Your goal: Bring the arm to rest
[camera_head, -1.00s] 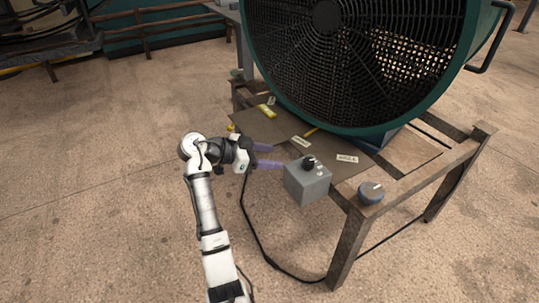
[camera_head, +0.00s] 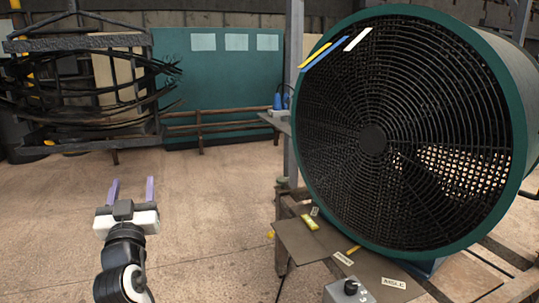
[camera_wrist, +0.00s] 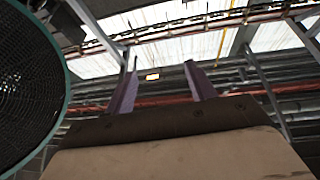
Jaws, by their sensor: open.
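My gripper (camera_head: 132,191) is in the lower left of the head view, raised and pointing away over the open floor. Its two purple fingers stand apart with nothing between them. In the wrist view the gripper (camera_wrist: 160,90) also shows open and empty, with the ceiling beyond it. The gripper is clear of the fan and its stand.
A big green fan (camera_head: 520,120) stands on a wooden stand at the right. A grey box with a black knob (camera_head: 350,287) shows at the bottom edge. A rack with dark coils (camera_head: 80,90) stands at the back left. The floor (camera_head: 215,200) between is clear.

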